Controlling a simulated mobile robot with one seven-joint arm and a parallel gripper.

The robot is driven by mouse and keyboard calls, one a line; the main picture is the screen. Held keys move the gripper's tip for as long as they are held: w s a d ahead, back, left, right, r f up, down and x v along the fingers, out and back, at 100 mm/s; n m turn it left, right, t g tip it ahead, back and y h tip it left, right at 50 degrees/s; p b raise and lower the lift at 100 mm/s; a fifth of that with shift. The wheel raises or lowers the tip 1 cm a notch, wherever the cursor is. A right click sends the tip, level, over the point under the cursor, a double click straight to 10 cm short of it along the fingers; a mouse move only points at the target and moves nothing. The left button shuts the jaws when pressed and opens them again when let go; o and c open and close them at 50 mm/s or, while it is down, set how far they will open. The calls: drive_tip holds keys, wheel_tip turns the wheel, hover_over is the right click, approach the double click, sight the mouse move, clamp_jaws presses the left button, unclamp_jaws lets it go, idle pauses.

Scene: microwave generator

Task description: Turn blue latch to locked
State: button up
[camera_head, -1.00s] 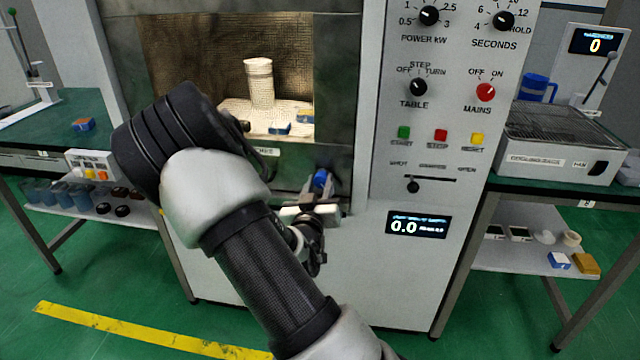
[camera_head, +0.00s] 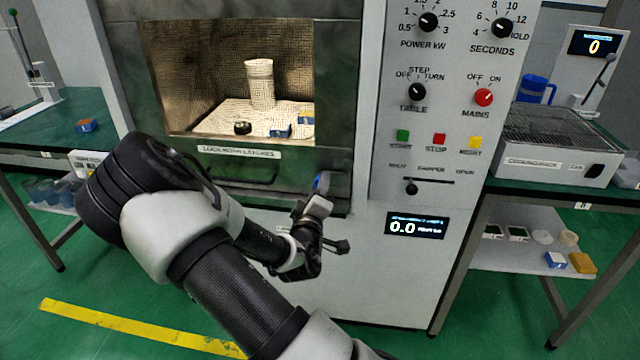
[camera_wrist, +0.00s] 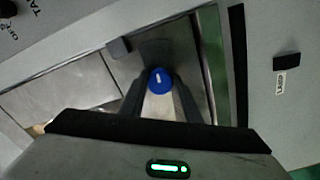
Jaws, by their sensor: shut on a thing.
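The blue latch (camera_head: 321,184) is at the lower right corner of the microwave generator's door (camera_head: 230,182). In the wrist view, its round blue cap (camera_wrist: 160,80) with a white mark sits between the two dark fingers of my gripper (camera_wrist: 159,92). My gripper (camera_head: 326,190) also shows in the head view, reaching the latch from below and shut on it. The fingers and wrist partly hide the latch body there. A white label above my arm on the door appears to read "lock both latches".
The control panel (camera_head: 450,110) with knobs, buttons and a shutter slider (camera_head: 412,189) stands right of the door. A display (camera_head: 417,226) reading 0.0 is below it. A pale cylinder (camera_head: 260,84) stands inside the lit cavity. Side benches flank the machine.

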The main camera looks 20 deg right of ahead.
drive_tip(key=shift+n+p, duration=0.8)
drive_tip(key=shift+n, duration=2.9)
drive_tip(key=shift+f, duration=0.1)
drive_tip(key=o, duration=1)
drive_tip(key=shift+o, duration=0.2)
drive_tip(key=shift+s, duration=0.1)
